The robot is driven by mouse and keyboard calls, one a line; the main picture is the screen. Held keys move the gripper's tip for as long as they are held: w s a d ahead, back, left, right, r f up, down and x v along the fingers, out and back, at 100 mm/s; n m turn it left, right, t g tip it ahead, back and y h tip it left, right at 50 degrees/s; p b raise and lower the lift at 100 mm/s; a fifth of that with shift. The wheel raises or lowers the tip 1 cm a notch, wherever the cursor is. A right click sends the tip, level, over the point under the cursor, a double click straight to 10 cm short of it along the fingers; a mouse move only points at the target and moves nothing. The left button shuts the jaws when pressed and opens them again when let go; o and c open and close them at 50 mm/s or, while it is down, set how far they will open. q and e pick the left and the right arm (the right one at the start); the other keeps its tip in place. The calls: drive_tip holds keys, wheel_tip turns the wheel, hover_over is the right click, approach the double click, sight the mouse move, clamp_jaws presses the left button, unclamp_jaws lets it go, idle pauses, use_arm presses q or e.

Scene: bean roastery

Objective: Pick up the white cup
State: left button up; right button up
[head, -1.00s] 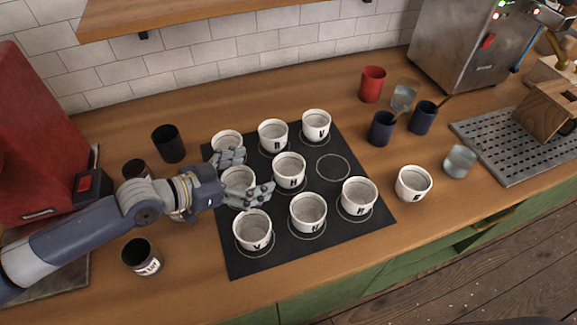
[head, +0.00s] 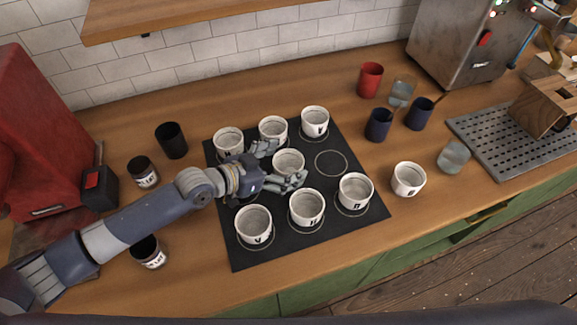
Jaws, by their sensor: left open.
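Several white cups with dark letters stand upright in rows on a black mat (head: 290,247) marked with rings. My left gripper (head: 284,164) is open, with its fingers on either side of the middle white cup (head: 289,161). I cannot tell whether they touch it. Another white cup (head: 408,179) stands off the mat, on the counter to the right. My right gripper is not in view.
The ring at the middle right of the mat (head: 331,163) is empty. A red cup (head: 370,80), dark blue cups (head: 378,125) and glasses (head: 453,157) stand to the right, near a metal drip tray (head: 490,145). Dark jars (head: 143,172) flank my left arm.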

use_arm(q)
drive_tip(key=shift+c, duration=0.5)
drive_tip(key=c, duration=1.2)
